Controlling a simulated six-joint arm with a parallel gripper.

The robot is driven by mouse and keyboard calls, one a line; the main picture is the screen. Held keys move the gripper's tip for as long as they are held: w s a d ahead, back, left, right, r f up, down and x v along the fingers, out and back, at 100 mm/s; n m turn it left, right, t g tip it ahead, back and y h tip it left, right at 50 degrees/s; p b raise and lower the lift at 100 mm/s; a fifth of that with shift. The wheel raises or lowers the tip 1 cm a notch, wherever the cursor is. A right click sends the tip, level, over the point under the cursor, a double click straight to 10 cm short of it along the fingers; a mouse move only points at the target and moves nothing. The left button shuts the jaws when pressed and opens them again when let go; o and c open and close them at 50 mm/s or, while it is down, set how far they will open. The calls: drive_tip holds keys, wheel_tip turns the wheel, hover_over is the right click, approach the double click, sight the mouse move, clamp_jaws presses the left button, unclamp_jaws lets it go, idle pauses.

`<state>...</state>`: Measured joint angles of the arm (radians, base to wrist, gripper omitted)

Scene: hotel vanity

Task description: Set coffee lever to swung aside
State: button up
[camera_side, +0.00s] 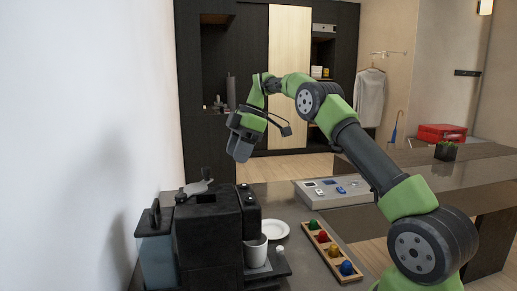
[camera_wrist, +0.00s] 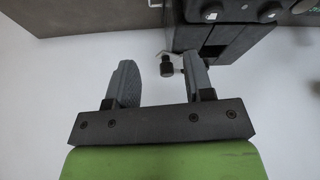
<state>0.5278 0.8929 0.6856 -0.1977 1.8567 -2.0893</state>
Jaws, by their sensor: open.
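The dark coffee machine (camera_side: 208,238) stands at the lower left of the side view, and part of it shows at the upper right of the wrist view (camera_wrist: 225,38). A grey lever-like part (camera_side: 197,187) lies on top of the machine. A dark knob on a thin metal stem (camera_wrist: 167,66) shows beside the machine in the wrist view, between my fingers in the picture; I cannot tell if it is the same part. My gripper (camera_side: 238,156) is open and empty, above and apart from the machine; both fingers show in the wrist view (camera_wrist: 159,80).
A white cup (camera_side: 256,250) stands at the machine's front, with a white plate (camera_side: 268,230) nearby. A wooden rack (camera_side: 328,249) of several coloured capsules is to the right. A grey tray (camera_side: 310,197) lies behind. The white wall (camera_side: 90,130) borders the left side.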

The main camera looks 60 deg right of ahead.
drive_tip(key=s+d, duration=0.1)
drive_tip(key=d, duration=0.1)
drive_tip(key=s+d, duration=0.2)
drive_tip(key=shift+d, duration=0.25)
